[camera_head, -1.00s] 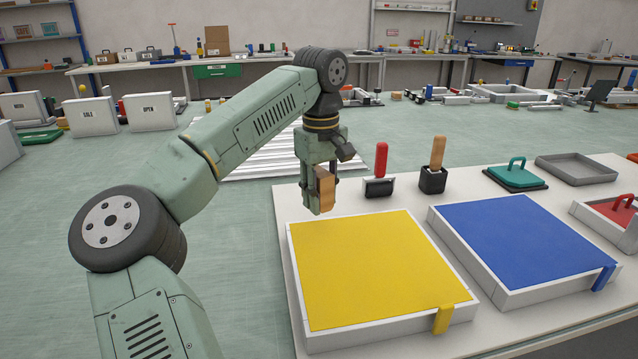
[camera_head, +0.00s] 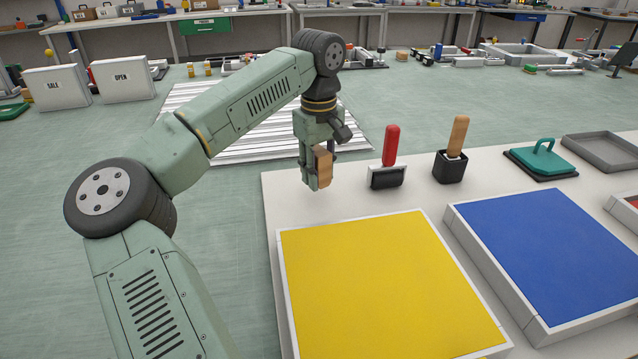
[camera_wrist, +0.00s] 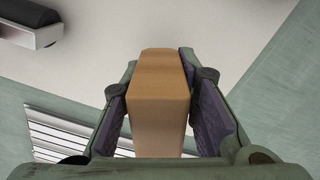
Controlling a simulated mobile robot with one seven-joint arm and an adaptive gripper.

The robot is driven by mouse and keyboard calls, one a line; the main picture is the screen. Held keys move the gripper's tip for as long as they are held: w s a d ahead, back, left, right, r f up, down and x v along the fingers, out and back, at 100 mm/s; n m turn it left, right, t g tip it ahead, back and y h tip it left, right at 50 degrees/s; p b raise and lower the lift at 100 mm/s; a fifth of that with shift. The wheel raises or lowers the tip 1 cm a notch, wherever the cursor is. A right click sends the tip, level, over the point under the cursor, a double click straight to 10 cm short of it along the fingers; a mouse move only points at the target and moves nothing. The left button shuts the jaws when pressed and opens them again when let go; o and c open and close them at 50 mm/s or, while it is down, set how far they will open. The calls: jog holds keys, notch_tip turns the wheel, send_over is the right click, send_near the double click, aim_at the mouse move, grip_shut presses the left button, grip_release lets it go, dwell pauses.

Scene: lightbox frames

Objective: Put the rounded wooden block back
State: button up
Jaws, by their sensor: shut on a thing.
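The rounded wooden block (camera_head: 323,163) is light brown and held in my gripper (camera_head: 318,178). In the wrist view the block (camera_wrist: 159,95) stands between the two finger pads, with a pad close on each side, and my gripper (camera_wrist: 165,110) is shut on it. In the head view my gripper points down over the far left part of the white table (camera_head: 285,190), behind the yellow panel (camera_head: 380,280). The block appears above the table top; the exact gap cannot be told. One finger partly hides the block in the head view.
A red-handled tool (camera_head: 389,160) and a wooden-handled tool in a black holder (camera_head: 452,160) stand right of my gripper. A blue panel (camera_head: 550,250), a teal-handled pad (camera_head: 541,158) and a grey tray (camera_head: 605,150) lie further right. A slatted white panel (camera_head: 240,170) lies beyond the table.

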aim_at(319, 151)
jog(key=shift+f+p, duration=0.4)
jog(key=shift+f, duration=1.6)
jog(key=shift+f, duration=0.15)
jog(key=o, duration=1)
jog(key=shift+o, duration=0.2)
notch_tip(319, 151, up, 12)
jog(key=shift+r+b, duration=0.2)
jog(key=shift+b, duration=0.6)
